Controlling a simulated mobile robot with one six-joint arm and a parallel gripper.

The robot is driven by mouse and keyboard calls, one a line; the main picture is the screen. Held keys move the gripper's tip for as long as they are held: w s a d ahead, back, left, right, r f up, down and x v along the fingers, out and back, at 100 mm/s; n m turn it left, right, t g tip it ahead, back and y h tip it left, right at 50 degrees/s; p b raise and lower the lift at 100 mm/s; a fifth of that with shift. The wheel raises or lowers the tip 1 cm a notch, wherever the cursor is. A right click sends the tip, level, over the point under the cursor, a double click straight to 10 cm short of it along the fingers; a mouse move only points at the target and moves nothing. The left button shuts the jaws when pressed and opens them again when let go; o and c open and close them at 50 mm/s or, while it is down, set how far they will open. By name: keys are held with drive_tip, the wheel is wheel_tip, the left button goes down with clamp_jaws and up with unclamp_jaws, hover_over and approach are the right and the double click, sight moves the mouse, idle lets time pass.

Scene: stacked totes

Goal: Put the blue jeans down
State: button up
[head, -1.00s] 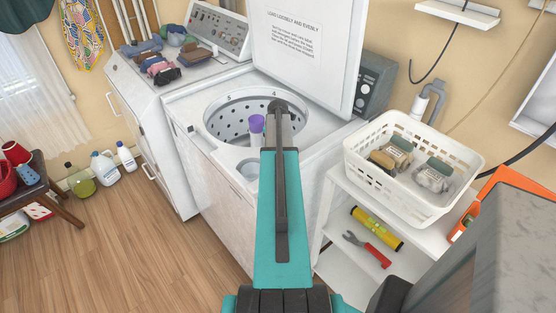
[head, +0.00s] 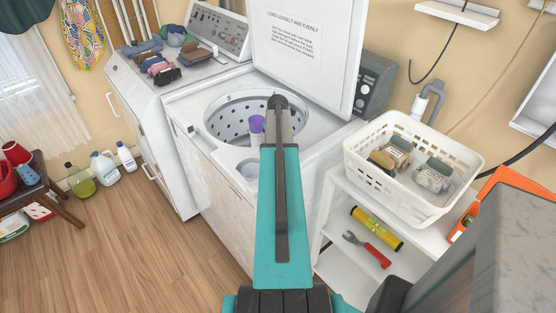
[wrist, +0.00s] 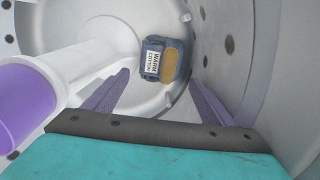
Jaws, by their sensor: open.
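The blue jeans (wrist: 165,60) show in the wrist view as a small dark blue folded bundle with a white label reading like "WARM COTTON" and a tan patch. They lie on the pale floor of the washer drum, beside the base of the white agitator (wrist: 100,45). My gripper (wrist: 158,98) is open, its two purple fingers spread apart with nothing between them. The jeans lie beyond the fingertips and look clear of both fingers. In the head view my arm reaches over the open washer (head: 190,105), and it hides the gripper and jeans.
The drum wall (wrist: 235,60) is close on the right of my gripper, and the agitator's purple top (wrist: 25,105) is close on the left. The raised washer lid (head: 305,70) stands behind. A white basket (head: 365,165) sits on the right shelf. Folded clothes (head: 160,70) lie on the neighbouring machine.

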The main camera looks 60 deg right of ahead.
wheel_tip(320, 180, up, 11)
drive_tip(key=b, duration=0.1)
drive_tip(key=shift+b, duration=0.4)
drive_tip(key=shift+f, duration=0.1)
drive_tip(key=shift+w+a, duration=0.1)
idle(1.1)
